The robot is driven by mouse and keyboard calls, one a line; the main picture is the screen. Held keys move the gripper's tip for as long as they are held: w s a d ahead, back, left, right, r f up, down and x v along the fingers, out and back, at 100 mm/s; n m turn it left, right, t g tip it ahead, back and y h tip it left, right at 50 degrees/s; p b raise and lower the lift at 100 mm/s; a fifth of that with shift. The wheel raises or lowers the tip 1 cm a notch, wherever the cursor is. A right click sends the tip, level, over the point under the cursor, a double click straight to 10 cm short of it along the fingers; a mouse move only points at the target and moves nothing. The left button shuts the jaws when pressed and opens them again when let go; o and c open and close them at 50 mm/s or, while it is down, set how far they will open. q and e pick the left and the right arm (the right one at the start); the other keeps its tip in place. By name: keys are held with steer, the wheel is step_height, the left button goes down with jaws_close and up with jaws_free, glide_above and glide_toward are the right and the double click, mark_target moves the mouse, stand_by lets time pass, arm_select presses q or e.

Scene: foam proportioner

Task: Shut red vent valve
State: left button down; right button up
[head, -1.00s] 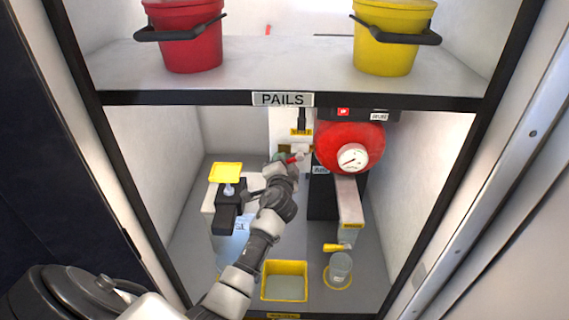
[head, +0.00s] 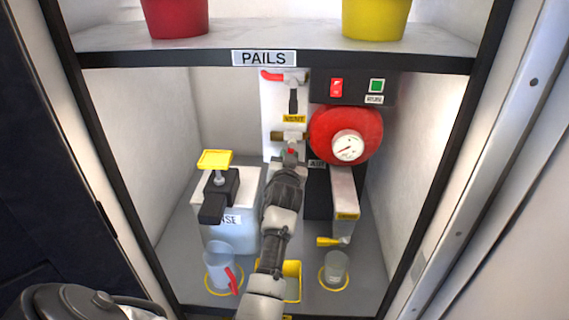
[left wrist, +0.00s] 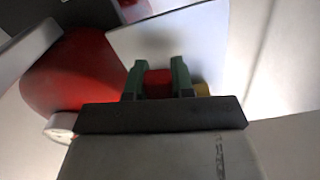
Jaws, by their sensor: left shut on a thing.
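The red valve handle (head: 291,151) shows just above my left gripper, under a brass valve body (head: 290,136) on the white panel and below the yellow VENT label (head: 294,119). Most of the handle is hidden by my wrist. My left gripper (head: 290,158) reaches up to it from below. In the left wrist view the green fingertips of the left gripper (left wrist: 158,80) are shut on the red handle (left wrist: 158,84), one on each side. My right gripper is not in view.
A second red lever (head: 272,75) sits higher on the panel. A red round tank with a gauge (head: 347,146) is close on the right.

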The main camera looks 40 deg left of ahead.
arm_select(q)
steer(key=shift+w+d+f+n+b, duration=0.15)
steer(key=shift+d+n+b, duration=0.1)
steer(key=shift+n, duration=0.35)
steer(key=shift+w+d+r+n+b, duration=0.15)
steer(key=shift+d+n, duration=0.1)
steer(key=shift+n, duration=0.35)
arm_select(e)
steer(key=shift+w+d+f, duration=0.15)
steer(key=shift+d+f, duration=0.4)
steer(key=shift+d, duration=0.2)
arm_select(q)
steer(key=shift+f, duration=0.1)
steer(key=c, duration=1)
jaws_free()
steer(key=shift+o, duration=0.2)
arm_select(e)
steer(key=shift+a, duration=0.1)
